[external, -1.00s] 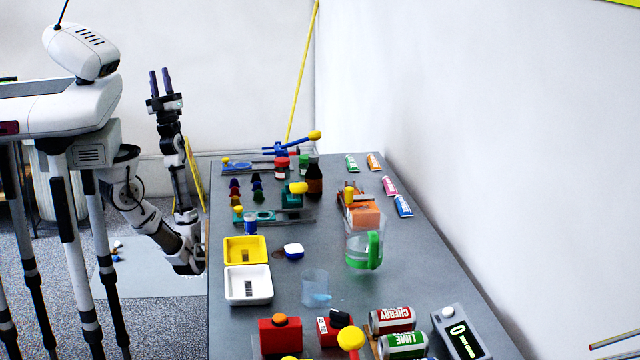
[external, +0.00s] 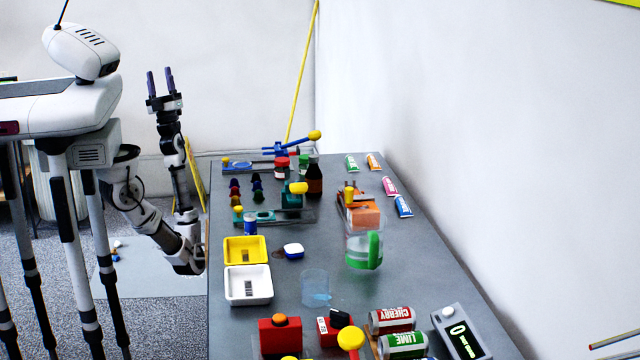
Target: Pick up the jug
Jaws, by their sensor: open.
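The jug (external: 352,246) is clear with a green handle and a green lower part. It stands upright on the grey table, right of the table's middle, close in front of an orange block. My gripper (external: 161,76) is raised high at the left, beyond the table's left edge, with its two dark fingers pointing up. It is open and empty, far from the jug. No part of the gripper is near any object.
A clear cup (external: 316,289) stands left of and nearer than the jug. Yellow (external: 228,240) and white (external: 229,294) trays lie along the left edge. Cans (external: 391,319), red boxes and a scale (external: 460,331) crowd the near end. A wall borders the table's right side.

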